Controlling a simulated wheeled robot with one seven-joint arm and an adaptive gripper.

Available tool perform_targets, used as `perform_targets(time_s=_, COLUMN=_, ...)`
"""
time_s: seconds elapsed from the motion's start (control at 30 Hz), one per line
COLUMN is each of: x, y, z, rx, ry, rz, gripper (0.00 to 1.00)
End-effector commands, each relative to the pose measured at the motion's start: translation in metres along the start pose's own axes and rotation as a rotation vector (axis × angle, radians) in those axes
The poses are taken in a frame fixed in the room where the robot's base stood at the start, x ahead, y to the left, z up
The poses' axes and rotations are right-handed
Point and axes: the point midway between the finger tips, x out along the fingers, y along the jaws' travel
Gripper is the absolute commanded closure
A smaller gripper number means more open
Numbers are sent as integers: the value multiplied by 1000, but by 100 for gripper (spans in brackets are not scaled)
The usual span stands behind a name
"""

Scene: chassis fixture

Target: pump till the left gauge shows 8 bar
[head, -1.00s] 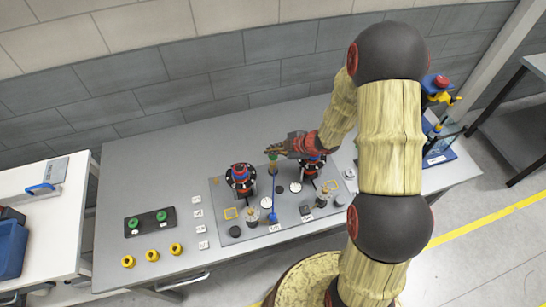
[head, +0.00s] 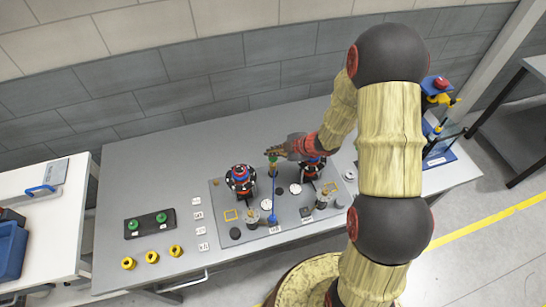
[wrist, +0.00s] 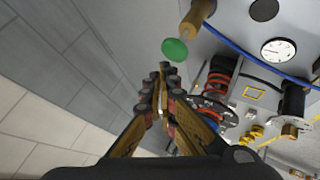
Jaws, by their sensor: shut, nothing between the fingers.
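My gripper (head: 270,151) is shut and empty; its closed fingertips also show in the wrist view (wrist: 162,75). Just past the fingertips is a green knob (wrist: 175,50), with a tan cylindrical part (wrist: 197,16) beside it. In the head view the green knob (head: 272,159) sits just below the fingertips; I cannot tell whether they touch. Two white dials lie on the grey plate, a left one (head: 266,204) and a right one (head: 295,189). One white dial (wrist: 278,50) shows larger in the wrist view, but I cannot tell which one or read its value.
Red-and-black coil units stand on the grey plate (head: 225,205), one left (head: 240,179) and one right by my gripper (head: 312,167). A blue hose (wrist: 245,50) crosses the wrist view. A black tray (head: 150,223) and yellow rings (head: 152,257) lie left. The table's back left is clear.

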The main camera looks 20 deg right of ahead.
Motion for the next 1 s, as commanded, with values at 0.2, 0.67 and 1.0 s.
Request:
perform_targets(time_s=0.2, x=0, y=0, z=0, rx=0, ry=0, rz=0, gripper=100)
perform_targets(time_s=0.67, x=6, y=-4, z=4, rx=0, ry=0, rz=0, gripper=100)
perform_targets(time_s=1.0, x=6, y=-5, z=5, rx=0, ry=0, rz=0, gripper=100)
